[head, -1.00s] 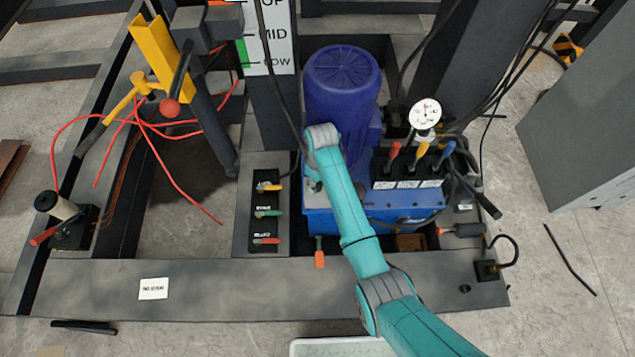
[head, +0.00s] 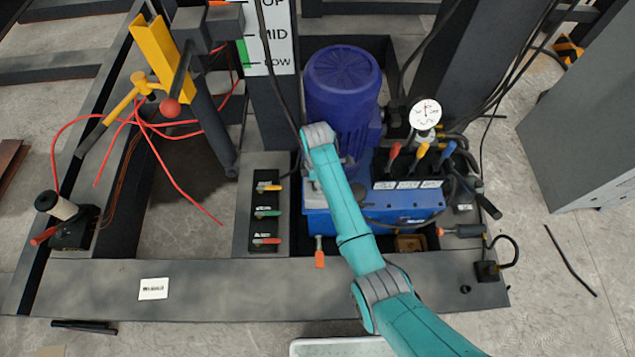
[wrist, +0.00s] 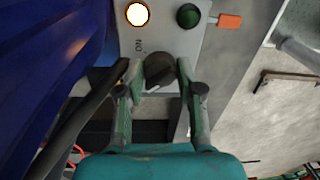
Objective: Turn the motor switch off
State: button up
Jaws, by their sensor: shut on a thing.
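The motor switch is a dark round knob (wrist: 158,70) on a light grey panel (wrist: 187,45) in the wrist view. The word ON is printed beside it, and a short white mark shows at the knob's edge nearest my gripper. My gripper (wrist: 157,72) has one finger on each side of the knob and is shut on it. A lamp (wrist: 137,14) on the panel glows white with a yellow rim. A green button (wrist: 188,15) sits beside it. In the head view my arm hides the knob and my gripper's fingers.
The blue motor (head: 343,85) stands right behind my wrist, on a blue tank (head: 400,207). Red, yellow and blue levers (head: 422,152) and a gauge (head: 426,113) are to the right. Several coloured levers (head: 267,213) are at the left.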

jog(key=shift+n, duration=0.6)
jog(key=o, duration=1.1)
jog(key=shift+o, duration=0.2)
notch_tip(320, 180, up, 12)
jog(key=shift+w, duration=0.45)
